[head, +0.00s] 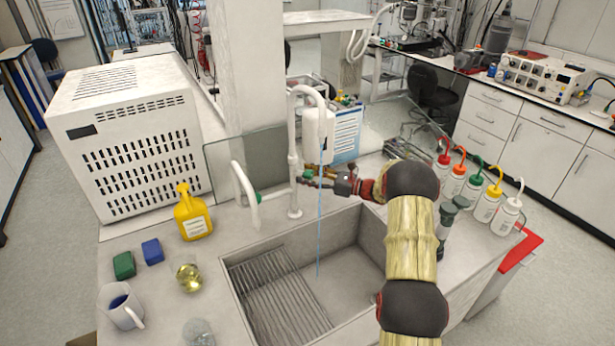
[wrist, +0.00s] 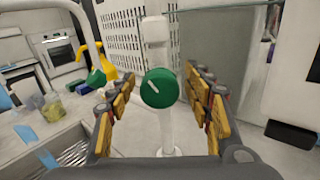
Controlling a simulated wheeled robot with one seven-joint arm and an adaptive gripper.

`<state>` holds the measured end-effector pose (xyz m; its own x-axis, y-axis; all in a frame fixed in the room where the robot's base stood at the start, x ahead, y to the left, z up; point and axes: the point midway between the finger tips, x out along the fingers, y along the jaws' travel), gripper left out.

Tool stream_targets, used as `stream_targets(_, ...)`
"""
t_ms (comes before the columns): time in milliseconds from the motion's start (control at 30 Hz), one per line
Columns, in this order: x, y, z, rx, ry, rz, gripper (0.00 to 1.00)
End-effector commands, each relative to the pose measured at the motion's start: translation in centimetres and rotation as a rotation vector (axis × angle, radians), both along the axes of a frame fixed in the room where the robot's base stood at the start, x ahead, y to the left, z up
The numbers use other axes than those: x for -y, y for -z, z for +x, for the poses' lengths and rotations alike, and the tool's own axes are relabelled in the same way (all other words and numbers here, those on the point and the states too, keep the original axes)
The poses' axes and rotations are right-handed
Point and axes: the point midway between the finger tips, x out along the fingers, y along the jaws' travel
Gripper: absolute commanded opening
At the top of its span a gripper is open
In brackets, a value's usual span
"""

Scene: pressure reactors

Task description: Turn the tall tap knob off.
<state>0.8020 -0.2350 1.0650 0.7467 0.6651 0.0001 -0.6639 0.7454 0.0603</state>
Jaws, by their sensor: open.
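The tall white tap (head: 293,150) stands behind the sink, its spout curving over at the top. A thin blue stream of water (head: 320,215) falls from it into the sink. In the wrist view its round green knob (wrist: 159,88) with a white pointer line faces me, in front of the white tap post. My gripper (head: 312,178) is open beside the tap post. In the wrist view, its yellow-padded fingers (wrist: 160,80) lie left and right of the knob, with visible gaps.
A yellow bottle (head: 192,214), mug (head: 121,306) and sponges (head: 124,265) are on the left counter. Wash bottles (head: 487,204) line the right side. A glass panel (head: 228,172) is behind the taps.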

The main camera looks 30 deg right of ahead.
Motion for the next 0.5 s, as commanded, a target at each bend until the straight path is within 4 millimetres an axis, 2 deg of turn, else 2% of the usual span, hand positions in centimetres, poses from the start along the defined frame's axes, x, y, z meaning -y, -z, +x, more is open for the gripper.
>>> stream_targets(500, 0.02, 0.00, -0.02, 0.000, 0.000, 0.000, 0.24)
